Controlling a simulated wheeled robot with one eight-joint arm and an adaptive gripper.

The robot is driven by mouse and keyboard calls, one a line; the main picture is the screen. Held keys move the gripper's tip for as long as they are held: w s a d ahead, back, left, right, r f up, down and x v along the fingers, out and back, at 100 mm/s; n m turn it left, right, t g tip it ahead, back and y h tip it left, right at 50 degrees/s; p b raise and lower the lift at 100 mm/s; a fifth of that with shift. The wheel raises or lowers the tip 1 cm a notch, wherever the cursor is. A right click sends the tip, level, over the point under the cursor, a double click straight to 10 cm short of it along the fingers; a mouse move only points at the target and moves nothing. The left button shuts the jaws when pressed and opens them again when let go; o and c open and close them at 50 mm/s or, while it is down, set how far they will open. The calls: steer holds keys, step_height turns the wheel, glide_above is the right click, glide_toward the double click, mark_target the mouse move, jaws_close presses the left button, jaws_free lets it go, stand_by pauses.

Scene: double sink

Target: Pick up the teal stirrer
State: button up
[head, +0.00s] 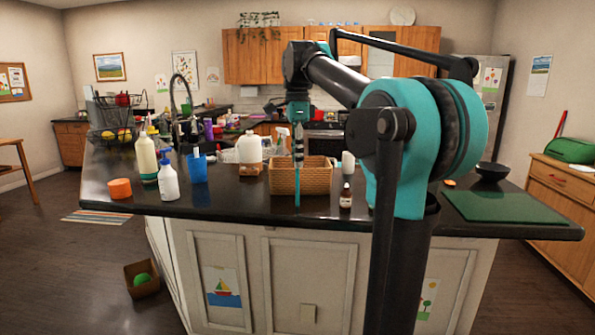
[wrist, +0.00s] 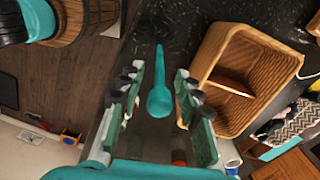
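The teal stirrer (head: 297,186) shows in the head view as a thin upright streak below my gripper (head: 297,150), in front of the basket. In the wrist view the stirrer (wrist: 159,98) lies between the two fingers of my gripper (wrist: 159,70). Its wide rounded end is toward the camera and its thin end points up the picture. A gap shows on each side between stirrer and fingers, so the fingers stand open around it. Whether its lower end touches the counter is not clear.
A wicker basket (head: 315,180) stands right beside the stirrer; it also shows in the wrist view (wrist: 215,50). A brown bottle (head: 346,196) is to the right. The counter's front edge is close.

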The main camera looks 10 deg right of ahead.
mark_target(297, 170)
step_height(297, 170, down, 3)
stand_by(0.3)
jaws_close()
steer(key=shift+r, duration=0.1)
